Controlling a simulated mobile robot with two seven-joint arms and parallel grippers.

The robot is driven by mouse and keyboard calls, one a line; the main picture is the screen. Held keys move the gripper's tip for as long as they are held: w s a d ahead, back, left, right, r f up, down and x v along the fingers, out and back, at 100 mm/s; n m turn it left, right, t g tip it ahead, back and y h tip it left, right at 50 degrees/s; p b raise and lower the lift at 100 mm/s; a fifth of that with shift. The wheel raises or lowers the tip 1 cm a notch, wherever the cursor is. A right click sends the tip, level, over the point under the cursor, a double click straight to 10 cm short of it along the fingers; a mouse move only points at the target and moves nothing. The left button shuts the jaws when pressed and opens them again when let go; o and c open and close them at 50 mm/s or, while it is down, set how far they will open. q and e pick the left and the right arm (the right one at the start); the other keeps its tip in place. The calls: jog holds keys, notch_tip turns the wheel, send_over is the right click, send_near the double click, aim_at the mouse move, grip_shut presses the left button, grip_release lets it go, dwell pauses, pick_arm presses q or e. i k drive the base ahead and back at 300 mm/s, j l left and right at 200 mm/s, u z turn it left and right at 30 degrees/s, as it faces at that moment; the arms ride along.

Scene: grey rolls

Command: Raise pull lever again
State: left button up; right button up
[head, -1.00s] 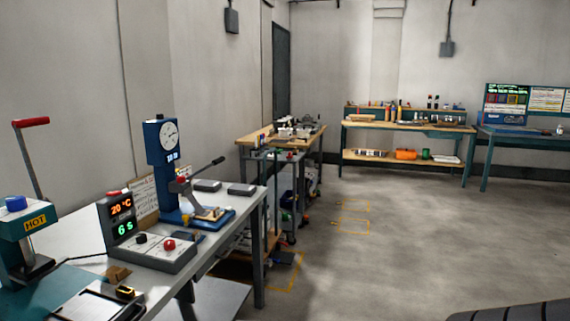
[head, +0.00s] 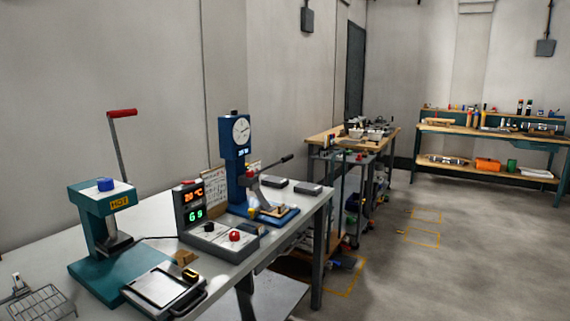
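A teal press marked HOT (head: 102,205) stands at the left of the near workbench. Its lever (head: 118,145) with a red grip points up, tilted slightly. A blue press with a round dial (head: 236,150) stands further back on the same bench. Its black-handled lever (head: 272,168) slants up to the right. I cannot tell from the picture which of the two is the pull lever. Neither of my grippers shows in the head view.
A control box (head: 215,235) with a red button and lit readouts, 20 °C and 6 S, sits between the presses. A flat tray device (head: 163,285) and a wire rack (head: 38,302) lie in front. Other benches (head: 487,130) stand behind. The floor at right (head: 460,285) is clear.

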aim_at(290, 157)
jog(key=i+l+z, duration=0.35)
jog(key=i+z, duration=0.15)
jog(key=i, duration=0.2)
jog(key=i+l+z, duration=0.25)
jog(key=i, duration=0.35)
jog(key=i+z, duration=0.25)
jog(key=i, duration=0.4)
jog(key=i+u, duration=0.15)
jog(key=i, duration=0.5)
jog(key=i+l+u, duration=0.2)
jog(key=i, duration=0.4)
jog(key=i+u, duration=0.25)
jog(key=u, duration=0.15)
jog(key=i+l+u, duration=0.15)
jog(key=u, duration=0.2)
jog(key=i+l+u, duration=0.15)
jog(key=i+u, duration=0.25)
jog(key=i+l+u, duration=0.1)
jog(key=u, duration=0.3)
jog(key=i+l+u, duration=0.1)
jog(key=u, duration=0.3)
jog(key=i+l+u, duration=0.1)
jog(key=u, duration=0.3)
jog(key=k+l, duration=0.05)
